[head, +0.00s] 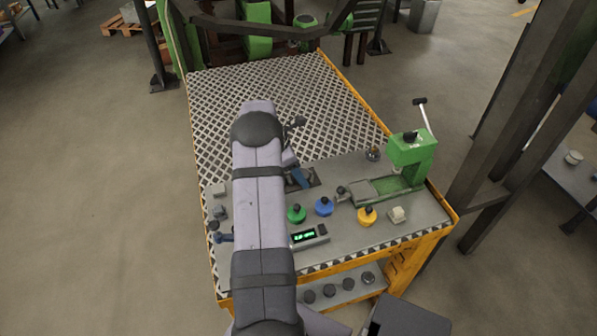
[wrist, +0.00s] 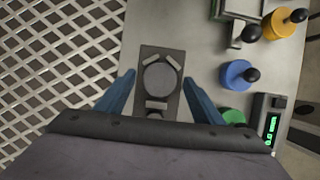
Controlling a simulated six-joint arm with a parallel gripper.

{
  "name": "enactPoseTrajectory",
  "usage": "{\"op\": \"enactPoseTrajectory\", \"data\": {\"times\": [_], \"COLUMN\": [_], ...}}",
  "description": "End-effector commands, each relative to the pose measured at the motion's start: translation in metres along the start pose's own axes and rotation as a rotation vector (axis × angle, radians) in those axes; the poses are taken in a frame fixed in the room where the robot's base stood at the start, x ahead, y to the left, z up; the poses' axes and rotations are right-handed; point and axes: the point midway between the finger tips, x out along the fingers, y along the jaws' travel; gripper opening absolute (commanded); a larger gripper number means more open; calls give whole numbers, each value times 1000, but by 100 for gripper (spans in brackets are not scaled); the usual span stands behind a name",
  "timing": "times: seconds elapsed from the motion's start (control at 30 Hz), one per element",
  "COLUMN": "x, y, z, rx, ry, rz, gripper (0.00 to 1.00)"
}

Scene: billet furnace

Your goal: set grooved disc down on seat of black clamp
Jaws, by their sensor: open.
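The black clamp (wrist: 145,58) is a dark plate with pale jaw blocks around a round grey face, seen from above in the wrist view. A round grey disc shape (wrist: 159,77) lies flat between the blocks; I cannot tell whether it is the grooved disc or the bare seat, and no groove shows. My gripper (wrist: 159,82) is open, with one blue finger on each side of the plate and nothing held between them. In the head view my arm partly hides the clamp (head: 313,173), and a blue finger (head: 301,178) shows over it.
Green (head: 296,214), blue (head: 323,207) and yellow (head: 366,217) knobbed pieces stand to the right of my arm. A green press (head: 411,150) stands at the right edge. A digital readout (head: 309,236) sits near the front. The patterned bench top (head: 285,95) behind is clear.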

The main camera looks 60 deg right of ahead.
Motion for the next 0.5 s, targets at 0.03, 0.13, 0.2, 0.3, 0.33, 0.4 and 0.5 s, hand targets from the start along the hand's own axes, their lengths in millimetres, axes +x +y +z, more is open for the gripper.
{"op": "enactPoseTrajectory", "data": {"times": [0.03,0.13,0.2,0.3,0.33,0.4,0.5], "x": [-3,-9,-17,-31,-37,-49,-68], "y": [0,1,1,1,1,1,1], "z": [1,1,0,0,0,0,0], "rx": [0,0,0,-1,0,0,0], "ry": [0,0,0,0,0,-1,0], "rz": [1,3,4,5,5,5,5], "gripper": [62,62,62,62,62,62,62]}}
